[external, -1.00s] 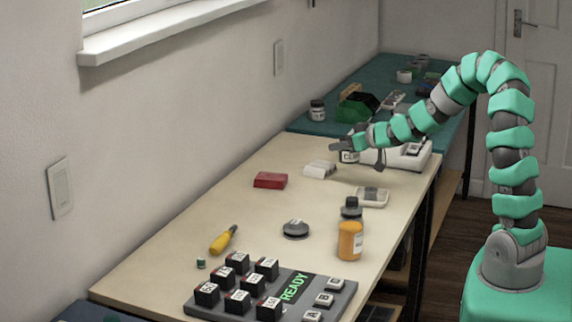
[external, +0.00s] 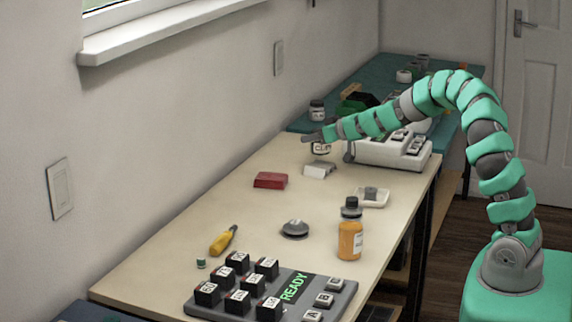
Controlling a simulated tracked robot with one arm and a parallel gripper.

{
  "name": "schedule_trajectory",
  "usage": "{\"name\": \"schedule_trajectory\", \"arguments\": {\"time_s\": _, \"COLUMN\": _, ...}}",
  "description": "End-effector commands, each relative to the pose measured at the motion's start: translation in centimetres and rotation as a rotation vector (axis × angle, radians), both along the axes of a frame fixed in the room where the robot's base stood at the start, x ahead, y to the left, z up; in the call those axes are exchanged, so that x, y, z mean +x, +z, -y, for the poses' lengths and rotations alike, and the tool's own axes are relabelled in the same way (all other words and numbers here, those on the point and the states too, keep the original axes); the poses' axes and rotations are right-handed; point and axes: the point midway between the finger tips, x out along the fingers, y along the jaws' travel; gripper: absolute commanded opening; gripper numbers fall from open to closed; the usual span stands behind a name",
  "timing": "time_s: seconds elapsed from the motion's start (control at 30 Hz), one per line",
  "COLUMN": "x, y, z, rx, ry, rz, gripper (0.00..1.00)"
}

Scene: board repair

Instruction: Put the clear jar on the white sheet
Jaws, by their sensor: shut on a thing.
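My gripper (external: 318,138) is above the far part of the beige table, near its left edge. It is shut on a small jar (external: 321,149) with a pale label, mostly hidden by the fingers; it looks like the clear jar. The jar hangs just beyond a white block (external: 319,170); I cannot tell how far it is above the table. I cannot make out a flat white sheet. Another jar with a dark lid (external: 317,111) stands on the teal table behind.
A white device (external: 390,154) stands right of my gripper. The middle of the beige table (external: 265,210) is clear.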

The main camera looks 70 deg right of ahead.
Motion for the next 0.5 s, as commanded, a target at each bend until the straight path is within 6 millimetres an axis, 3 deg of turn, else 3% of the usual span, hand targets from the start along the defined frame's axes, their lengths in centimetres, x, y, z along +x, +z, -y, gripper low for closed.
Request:
{"name": "schedule_trajectory", "arguments": {"time_s": 0.17, "x": 0.1, "y": -0.7, "z": 0.1, "rx": 0.001, "ry": 0.0, "rz": -0.001, "gripper": 0.22}}
{"name": "schedule_trajectory", "arguments": {"time_s": 0.4, "x": 0.1, "y": -3.6, "z": 0.1, "rx": 0.001, "ry": 0.0, "rz": 0.0, "gripper": 0.22}}
{"name": "schedule_trajectory", "arguments": {"time_s": 0.5, "x": 0.1, "y": -3.6, "z": 0.1, "rx": 0.001, "ry": 0.0, "rz": 0.001, "gripper": 0.22}}
